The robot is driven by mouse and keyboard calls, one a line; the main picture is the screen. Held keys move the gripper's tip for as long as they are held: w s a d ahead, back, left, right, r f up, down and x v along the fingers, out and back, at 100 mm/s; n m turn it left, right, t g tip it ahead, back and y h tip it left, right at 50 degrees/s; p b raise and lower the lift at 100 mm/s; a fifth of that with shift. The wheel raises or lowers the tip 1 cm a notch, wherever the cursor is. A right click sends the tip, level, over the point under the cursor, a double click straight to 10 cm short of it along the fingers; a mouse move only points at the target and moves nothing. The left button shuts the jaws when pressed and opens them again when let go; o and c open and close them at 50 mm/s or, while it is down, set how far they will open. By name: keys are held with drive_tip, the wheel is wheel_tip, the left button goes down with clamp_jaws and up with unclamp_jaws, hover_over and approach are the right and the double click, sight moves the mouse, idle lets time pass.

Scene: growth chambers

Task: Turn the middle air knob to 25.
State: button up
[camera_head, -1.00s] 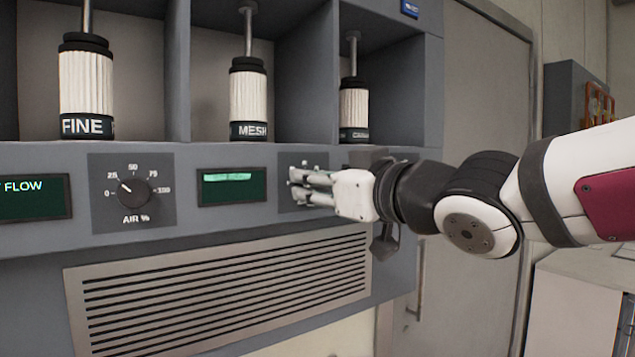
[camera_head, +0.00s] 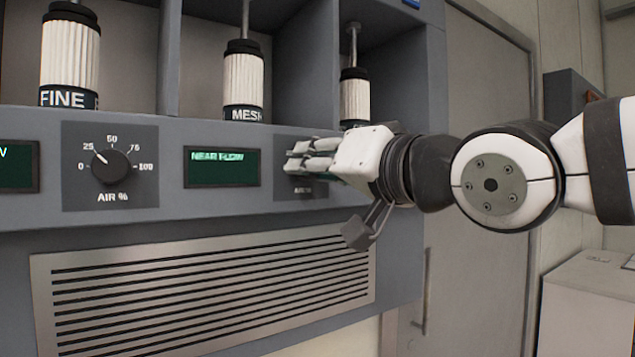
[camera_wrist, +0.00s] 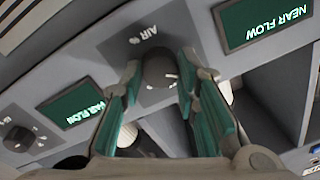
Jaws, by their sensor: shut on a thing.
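The middle air knob (camera_wrist: 160,66) is a dark round dial under an upside-down "AIR %" label in the wrist view. My gripper (camera_wrist: 160,76) has a green-padded finger on each side of it and is shut on it. In the head view my gripper (camera_head: 303,157) is at the panel, and its fingers hide this knob. Only part of the knob's dark plate (camera_head: 306,190) shows below them. I cannot read the knob's setting. The display (camera_head: 222,167) left of the gripper reads "NEAR FLOW"; it also shows in the wrist view (camera_wrist: 264,21).
Another air knob (camera_head: 110,166) is at the left, its pointer near 25. A further knob (camera_wrist: 19,138) shows at the wrist view's left edge. Cylinders labelled FINE (camera_head: 70,55) and MESH (camera_head: 243,85) hang above. A slatted vent (camera_head: 210,290) lies below the panel.

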drive_tip(key=shift+m+b, duration=0.45)
drive_tip(key=shift+m, duration=0.25)
drive_tip(key=o, duration=1.2)
drive_tip(key=shift+c, duration=0.2)
drive_tip(key=v, duration=1.2)
drive_tip(key=shift+f, duration=0.1)
